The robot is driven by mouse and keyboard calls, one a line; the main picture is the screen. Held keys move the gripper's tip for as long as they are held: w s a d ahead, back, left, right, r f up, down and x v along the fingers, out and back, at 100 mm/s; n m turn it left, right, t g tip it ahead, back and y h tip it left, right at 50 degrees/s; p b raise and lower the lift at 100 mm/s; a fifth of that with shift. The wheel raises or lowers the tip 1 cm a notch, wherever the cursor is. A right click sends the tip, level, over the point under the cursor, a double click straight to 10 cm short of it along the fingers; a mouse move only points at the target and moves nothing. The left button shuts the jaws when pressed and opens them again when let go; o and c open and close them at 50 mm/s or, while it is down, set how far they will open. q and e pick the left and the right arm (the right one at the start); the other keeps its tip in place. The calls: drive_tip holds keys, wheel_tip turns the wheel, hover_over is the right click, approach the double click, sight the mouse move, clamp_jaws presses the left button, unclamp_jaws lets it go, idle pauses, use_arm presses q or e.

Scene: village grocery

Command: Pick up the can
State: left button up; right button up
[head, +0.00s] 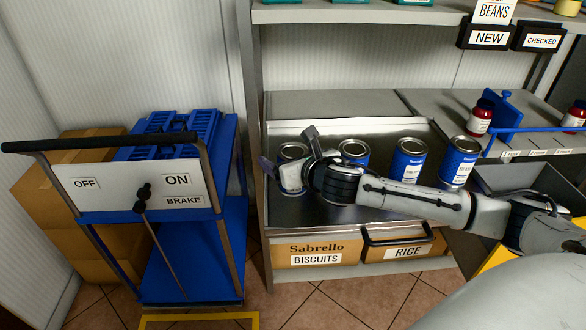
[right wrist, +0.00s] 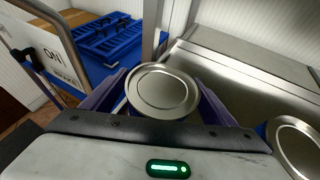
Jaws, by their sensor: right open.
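Several blue cans with metal lids stand upright in a row on a metal tray-like shelf (head: 345,212). The leftmost can (head: 293,151) is partly hidden by my right gripper (head: 288,150). In the right wrist view the lid of this can (right wrist: 162,91) sits between the two purple fingers of my open right gripper (right wrist: 161,92). I cannot tell whether either finger touches it. The other cans are a second can (head: 353,150), a third (head: 407,160) and a rightmost one (head: 459,163). Another can lid (right wrist: 298,146) shows at the right wrist view's lower right. My left gripper is out of view.
A blue trolley (head: 240,215) with a blue crate (head: 170,135) stands left of the shelf, beside cardboard boxes (head: 50,190). Biscuit and rice boxes (head: 318,250) sit below the cans. Red-labelled jars (head: 480,118) and a blue rail (head: 530,130) are at right. An upper shelf (head: 370,14) hangs above.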

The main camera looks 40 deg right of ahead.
drive_tip(key=c, duration=1.3)
drive_tip(key=shift+r, duration=0.1)
drive_tip(key=shift+c, duration=1.1)
